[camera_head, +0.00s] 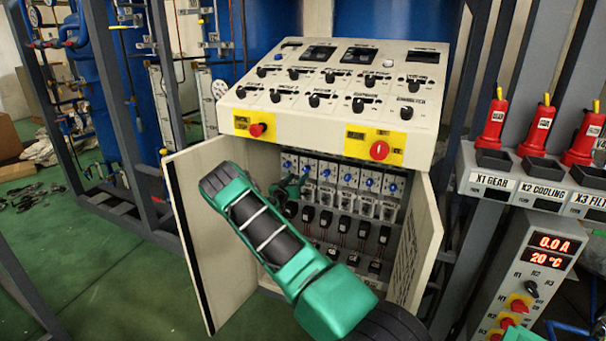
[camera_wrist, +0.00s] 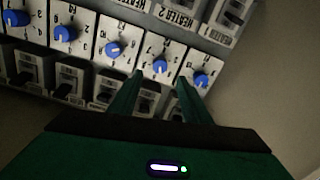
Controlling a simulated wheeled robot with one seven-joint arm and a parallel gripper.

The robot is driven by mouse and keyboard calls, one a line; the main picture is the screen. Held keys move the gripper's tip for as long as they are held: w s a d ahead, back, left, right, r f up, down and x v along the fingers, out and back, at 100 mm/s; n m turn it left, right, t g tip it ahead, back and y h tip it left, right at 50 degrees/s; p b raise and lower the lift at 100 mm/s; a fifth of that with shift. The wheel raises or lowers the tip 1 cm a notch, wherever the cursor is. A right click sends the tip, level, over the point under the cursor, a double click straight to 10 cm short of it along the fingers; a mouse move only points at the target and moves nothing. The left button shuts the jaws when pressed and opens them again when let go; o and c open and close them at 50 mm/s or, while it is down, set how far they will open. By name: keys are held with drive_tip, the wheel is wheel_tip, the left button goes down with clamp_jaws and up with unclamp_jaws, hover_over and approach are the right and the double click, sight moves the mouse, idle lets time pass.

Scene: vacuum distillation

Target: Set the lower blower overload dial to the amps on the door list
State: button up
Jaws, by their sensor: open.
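A row of blue overload dials (camera_head: 345,178) runs across the open cabinet. In the wrist view several show upside down on white units with number scales, among them one dial (camera_wrist: 160,66) just beyond my fingertips and one at the right end (camera_wrist: 201,79). I cannot tell which is the lower blower's. My gripper (camera_head: 294,186) is inside the cabinet's left part, in front of the units. In the wrist view its two fingers (camera_wrist: 159,82) are apart with nothing between them. The door list (camera_head: 408,253) is on the right door's inner face, too slanted to read.
The left door (camera_head: 205,230) and right door (camera_head: 427,235) stand open on either side of my arm. Black switches (camera_head: 325,218) sit below the dials. A shelf with red devices (camera_head: 536,130) is right.

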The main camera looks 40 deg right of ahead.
sight(305, 170)
drive_tip(key=x, duration=0.8)
drive_tip(key=shift+w+d, duration=0.1)
drive_tip(key=shift+d, duration=0.1)
drive_tip(key=c, duration=1)
